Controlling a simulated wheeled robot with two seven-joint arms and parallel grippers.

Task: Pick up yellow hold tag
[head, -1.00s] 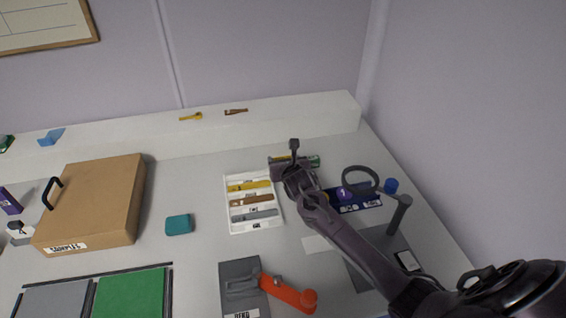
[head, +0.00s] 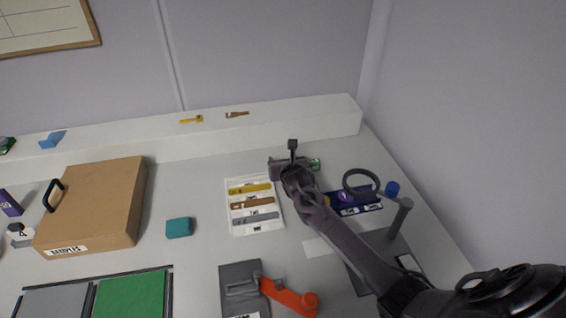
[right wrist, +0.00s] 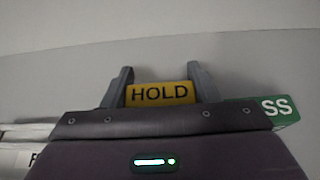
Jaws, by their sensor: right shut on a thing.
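The yellow hold tag (right wrist: 160,94), printed "HOLD", sits between the two fingers of my right gripper (right wrist: 163,88) in the right wrist view. The fingers are shut on it. In the head view my right gripper (head: 292,162) is over the back of the table, right of the white tray, and its body hides the tag there. A green tag (right wrist: 277,109) marked "SS" lies just right of the gripper; part of it also shows in the head view (head: 315,164). My left gripper is not in view.
The white tray (head: 233,229) holds yellow, brown and grey pieces. A teal block (head: 179,227) and a cardboard box (head: 95,205) are left. A white ledge (head: 290,125) runs behind.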

